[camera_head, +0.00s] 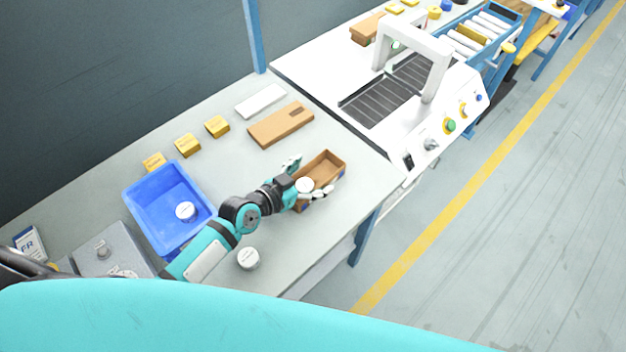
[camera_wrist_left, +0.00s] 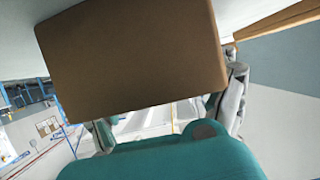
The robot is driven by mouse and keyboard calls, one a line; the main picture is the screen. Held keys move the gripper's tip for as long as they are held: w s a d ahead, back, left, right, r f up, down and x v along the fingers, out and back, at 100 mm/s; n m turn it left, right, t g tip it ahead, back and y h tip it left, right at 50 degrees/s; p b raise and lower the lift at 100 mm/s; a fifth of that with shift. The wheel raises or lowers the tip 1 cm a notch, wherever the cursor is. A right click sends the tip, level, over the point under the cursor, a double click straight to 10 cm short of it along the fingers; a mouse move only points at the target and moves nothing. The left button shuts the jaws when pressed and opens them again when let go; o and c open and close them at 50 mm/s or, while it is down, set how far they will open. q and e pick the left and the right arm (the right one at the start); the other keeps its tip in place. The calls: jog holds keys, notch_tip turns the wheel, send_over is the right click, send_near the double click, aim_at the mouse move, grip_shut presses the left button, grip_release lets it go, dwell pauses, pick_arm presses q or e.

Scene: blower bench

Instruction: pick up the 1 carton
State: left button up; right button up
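The carton (camera_head: 328,163) is a brown open-topped box near the front right part of the grey bench in the head view. My left gripper (camera_head: 308,178) is at its near end, with its fingers spread across the carton's width. One finger is by the left side and the other by the right side; I see no clear grip. In the left wrist view a brown carton face (camera_wrist_left: 130,55) fills the upper middle, and the fingers (camera_wrist_left: 170,115) show beside and below it. A white round thing covers part of the carton's near end. My right gripper is not seen.
A blue bin (camera_head: 140,200) with a white-lidded jar stands to the left. Another jar (camera_head: 248,258) is near the front edge. A flat brown box (camera_head: 281,124), a white box (camera_head: 261,100) and several yellow boxes line the back. A white machine (camera_head: 400,85) adjoins at right.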

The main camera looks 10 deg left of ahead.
pick_arm(q)
jog(key=c, duration=1)
jog(key=shift+o, duration=0.2)
jog(key=shift+r, duration=0.1)
